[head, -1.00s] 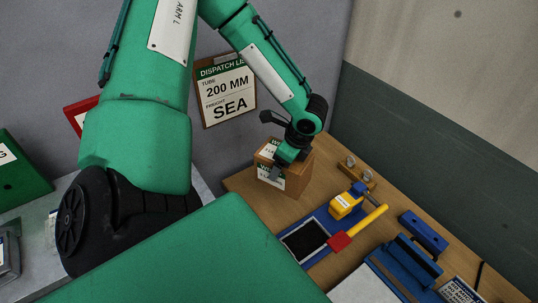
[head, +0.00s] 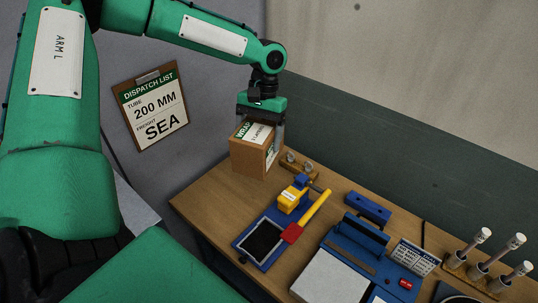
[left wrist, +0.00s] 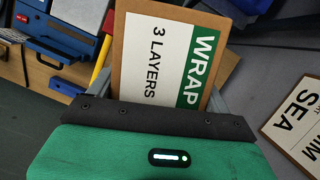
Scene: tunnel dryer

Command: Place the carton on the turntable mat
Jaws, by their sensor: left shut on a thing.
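The carton (head: 247,159) is a brown box with a white and green label reading "WRAP 3 LAYERS". In the head view it is at the back left of the wooden bench, beside the wall. My left gripper (head: 260,128) comes down over it from above and is shut on its upper part. In the left wrist view the labelled top of the carton (left wrist: 150,85) fills the space between the fingers. I cannot tell whether its base touches the bench. I cannot pick out a turntable mat in these frames. My right gripper is not in view.
A blue sealer-like device (head: 357,240) and upright tubes (head: 490,262) stand farther right. A dispatch clipboard (head: 150,105) hangs on the wall.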

